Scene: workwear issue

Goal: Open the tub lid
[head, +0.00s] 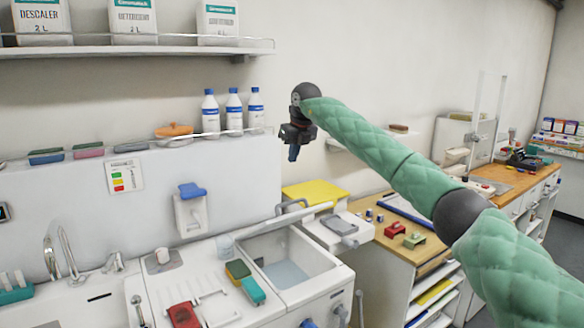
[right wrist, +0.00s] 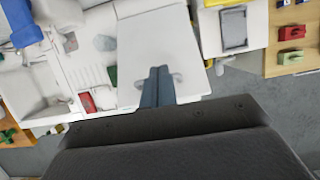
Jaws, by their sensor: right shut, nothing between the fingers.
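The white tub (head: 318,285) stands in the counter at lower centre in the head view. Its top is open, showing the inner walls and a bluish bottom. The tub lid (head: 305,215) is raised at the back, seen almost edge-on, with its grey handle (head: 292,204) behind it. In the right wrist view the lid (right wrist: 152,40) shows its white outer face, with the handle near the fingers. My right gripper (head: 292,153) is shut and empty, pointing down above and behind the lid; its fingertips also show in the wrist view (right wrist: 158,72). My left gripper is not in view.
Several bottles (head: 234,110) stand on a ledge behind, left of my right gripper. A yellow item (head: 315,192) lies behind the tub. Green and teal blocks (head: 252,290) and a red item (head: 184,315) sit left of the tub. A wooden bench (head: 385,243) holds small red and green blocks.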

